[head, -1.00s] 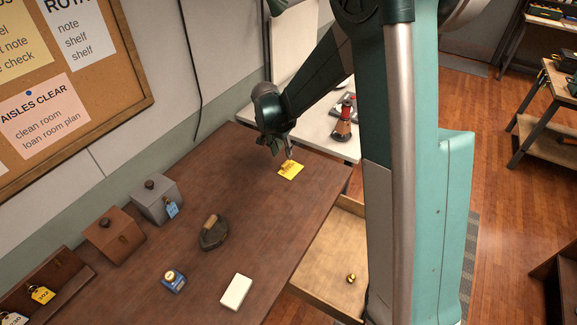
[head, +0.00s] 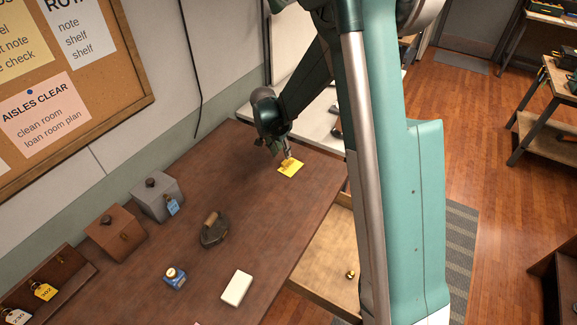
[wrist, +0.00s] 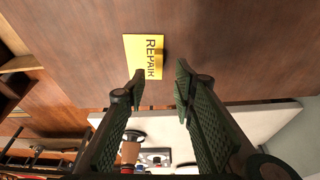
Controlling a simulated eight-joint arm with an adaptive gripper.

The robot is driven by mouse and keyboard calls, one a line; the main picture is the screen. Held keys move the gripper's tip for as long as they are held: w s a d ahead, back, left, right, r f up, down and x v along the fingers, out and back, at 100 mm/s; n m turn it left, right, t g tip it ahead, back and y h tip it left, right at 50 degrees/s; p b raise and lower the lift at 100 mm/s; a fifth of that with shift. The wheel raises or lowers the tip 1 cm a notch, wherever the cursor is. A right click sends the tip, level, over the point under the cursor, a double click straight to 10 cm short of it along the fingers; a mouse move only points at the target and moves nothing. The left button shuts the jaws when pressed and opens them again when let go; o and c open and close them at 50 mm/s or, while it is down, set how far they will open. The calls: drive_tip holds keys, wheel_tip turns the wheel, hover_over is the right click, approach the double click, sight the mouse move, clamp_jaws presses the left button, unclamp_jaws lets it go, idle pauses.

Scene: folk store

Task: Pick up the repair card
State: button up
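The repair card (head: 291,170) is a small yellow card lying flat on the brown table near its far right end. In the wrist view the card (wrist: 144,52) shows the word REPAIR, and its lower part lies close to the left fingertip. My gripper (head: 282,155) is just above the table beside the card. In the wrist view my gripper (wrist: 160,84) is open, with bare table between the fingers. The card lies ahead of the left finger and not fully between the fingers.
On the table (head: 270,215) stand an old iron (head: 214,230), a white box (head: 237,288), a blue jar (head: 174,278), a grey box (head: 157,196) and a brown box (head: 116,233). An open drawer (head: 325,270) is below the right edge. A white surface (head: 318,124) lies beyond.

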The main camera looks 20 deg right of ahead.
sight(286, 161)
drive_tip(key=shift+d+f, duration=0.1)
drive_tip(key=shift+f, duration=0.4)
drive_tip(key=shift+w, duration=0.1)
drive_tip(key=shift+x, duration=2.6)
drive_tip(key=shift+d, duration=0.1)
drive_tip(key=c, duration=0.8)
